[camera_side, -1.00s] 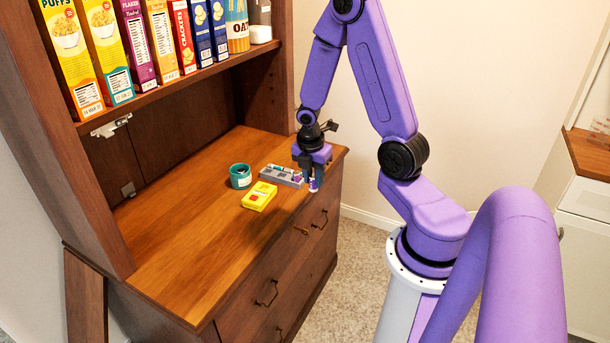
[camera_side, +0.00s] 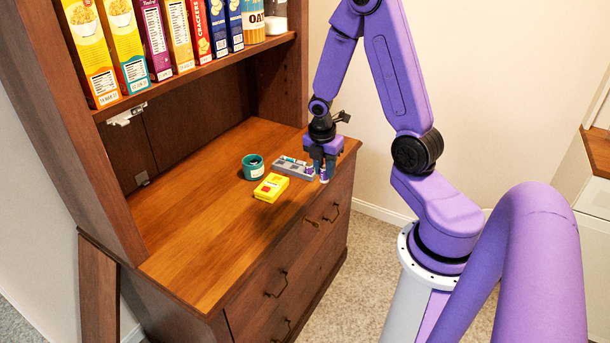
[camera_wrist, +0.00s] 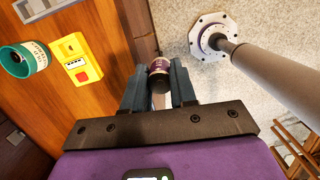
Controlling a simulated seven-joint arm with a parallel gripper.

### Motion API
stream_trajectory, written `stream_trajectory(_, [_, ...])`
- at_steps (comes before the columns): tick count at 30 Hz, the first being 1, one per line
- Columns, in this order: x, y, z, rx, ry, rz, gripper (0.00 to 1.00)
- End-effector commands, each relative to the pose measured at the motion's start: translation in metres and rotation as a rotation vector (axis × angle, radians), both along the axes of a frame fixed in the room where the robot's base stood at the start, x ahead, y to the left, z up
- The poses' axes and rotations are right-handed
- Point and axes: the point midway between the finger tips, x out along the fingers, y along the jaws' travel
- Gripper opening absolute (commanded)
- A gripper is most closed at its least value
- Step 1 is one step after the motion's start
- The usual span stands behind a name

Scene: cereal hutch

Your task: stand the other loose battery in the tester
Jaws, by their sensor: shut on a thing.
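My gripper (camera_side: 323,172) is near the right front edge of the wooden counter, beside the grey tray. It is shut on a purple and white battery, which shows between the fingers in the wrist view (camera_wrist: 159,67). A yellow device with a red part, apparently the tester (camera_side: 271,187), lies on the counter left of my gripper; it also shows in the wrist view (camera_wrist: 76,60). The grey tray (camera_side: 292,168) has small items in it, too small to tell apart. Whether the held battery touches the counter is unclear.
A teal cup (camera_side: 253,167) with a pale label stands left of the tray, behind the yellow device. A shelf of cereal boxes (camera_side: 160,40) hangs over the counter's back. The counter's left and front part is clear. Floor lies beyond the right edge.

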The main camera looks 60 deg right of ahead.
Motion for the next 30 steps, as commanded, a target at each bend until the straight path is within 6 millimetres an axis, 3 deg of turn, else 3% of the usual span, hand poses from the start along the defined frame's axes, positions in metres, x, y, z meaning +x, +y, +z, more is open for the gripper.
stream_trajectory(18, [0.154,-0.039,-0.021,-0.012,0.002,0.076,0.00])
stream_trajectory(24, [0.184,-0.044,-0.027,0.000,0.000,0.098,0.00])
stream_trajectory(30, [0.195,-0.046,-0.030,0.007,0.001,0.110,0.00])
